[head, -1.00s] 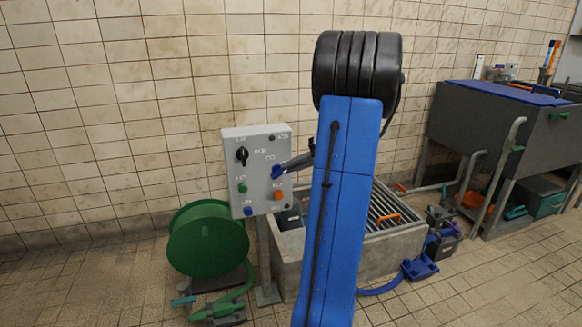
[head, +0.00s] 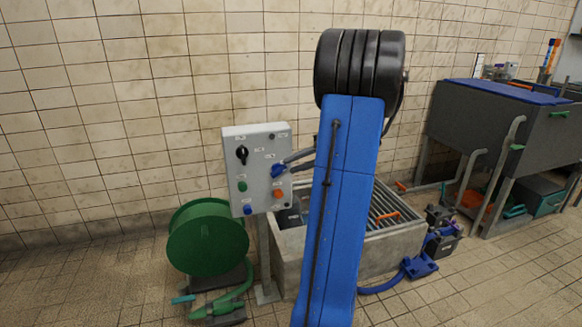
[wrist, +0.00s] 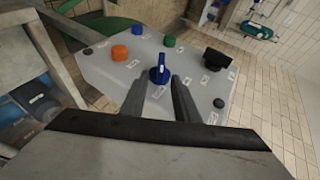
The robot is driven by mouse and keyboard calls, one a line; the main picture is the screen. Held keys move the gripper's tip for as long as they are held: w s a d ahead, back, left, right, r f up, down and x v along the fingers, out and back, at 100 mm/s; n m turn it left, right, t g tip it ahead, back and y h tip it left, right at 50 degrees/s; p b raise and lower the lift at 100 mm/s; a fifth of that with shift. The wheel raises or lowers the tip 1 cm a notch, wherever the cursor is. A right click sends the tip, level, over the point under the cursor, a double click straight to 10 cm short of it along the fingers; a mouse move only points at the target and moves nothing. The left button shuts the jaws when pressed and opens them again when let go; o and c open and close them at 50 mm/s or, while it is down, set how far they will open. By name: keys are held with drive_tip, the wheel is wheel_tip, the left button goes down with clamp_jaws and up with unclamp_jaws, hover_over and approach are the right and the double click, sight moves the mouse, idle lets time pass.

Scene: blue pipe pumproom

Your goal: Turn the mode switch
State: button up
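A grey control panel (head: 257,150) stands on a post left of my blue arm. It carries a blue lever-shaped switch (head: 278,170) and a black rotary knob (head: 242,155); I cannot read which label says mode. In the wrist view the blue switch (wrist: 159,75) stands up from the panel face, and the black knob (wrist: 217,58) is to its right. My gripper (wrist: 157,87) is open, with one finger on each side of the blue switch's line. The fingertips are close to the switch; I cannot tell whether they touch it. My arm hides part of the gripper in the head view.
Green (head: 242,187), orange (head: 278,193) and blue (head: 248,210) buttons sit low on the panel. A green hose reel (head: 208,238) stands left of the post. A concrete basin (head: 375,258) with a grate is behind my arm.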

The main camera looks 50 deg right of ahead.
drive_tip(key=v, duration=1.5)
drive_tip(key=shift+s+d, duration=0.2)
drive_tip(key=w+a+f+n+g+h, duration=0.1)
drive_tip(key=w+a+n+g, duration=0.15)
drive_tip(key=a, duration=1.15)
drive_tip(key=w+a+f+n+g, duration=0.1)
drive_tip(key=w+a+g, duration=0.3)
drive_tip(key=a, duration=1.1)
drive_tip(key=s+a+f+n+h, duration=0.2)
drive_tip(key=s+a, duration=0.4)
drive_tip(key=a, duration=0.3)
drive_tip(key=s+a+f+n+h, duration=0.3)
drive_tip(key=s+a+f, duration=0.2)
drive_tip(key=a, duration=0.5)
drive_tip(key=shift+s+a+t+h, duration=0.15)
drive_tip(key=shift+s+t+h, duration=0.25)
drive_tip(key=shift+s, duration=0.6)
